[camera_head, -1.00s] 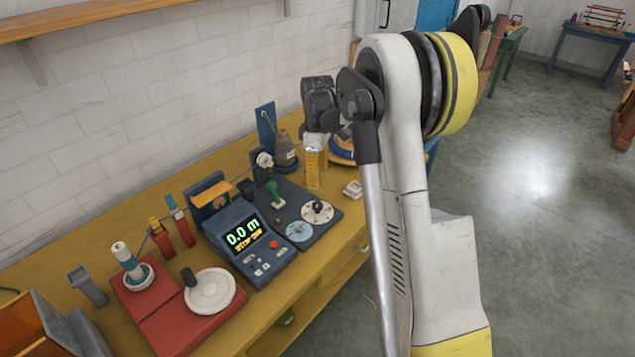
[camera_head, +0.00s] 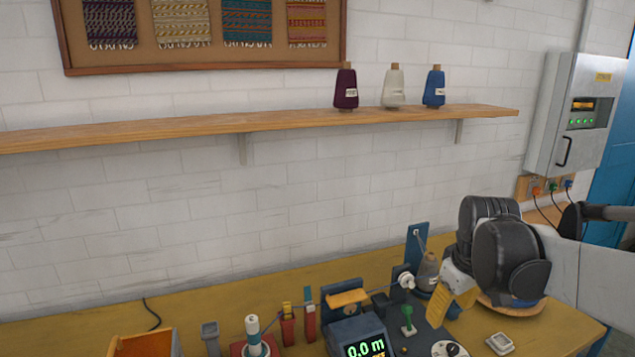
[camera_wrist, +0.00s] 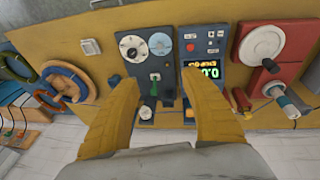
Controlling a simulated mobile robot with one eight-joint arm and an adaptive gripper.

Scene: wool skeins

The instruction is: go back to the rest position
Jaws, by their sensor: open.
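My gripper (camera_head: 442,316) hangs over the right part of the workbench in the head view, with its yellow fingers pointing down and to the left. In the wrist view my gripper (camera_wrist: 154,80) is open, its two fingers apart with nothing held between them. Below the gap is the dark control plate (camera_wrist: 160,68) with a green lever (camera_wrist: 147,110). The counter (camera_head: 362,340) reads 0.0 m in the head view and stands left of my gripper. I cannot tell how high the fingertips are above the plate.
A wooden shelf (camera_head: 290,119) with a maroon, a cream and a blue yarn cone runs along the wall. A grey electrical cabinet (camera_head: 572,115) is at the right. A red winder base (camera_wrist: 285,70) and coiled rings (camera_wrist: 68,80) flank the plate in the wrist view.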

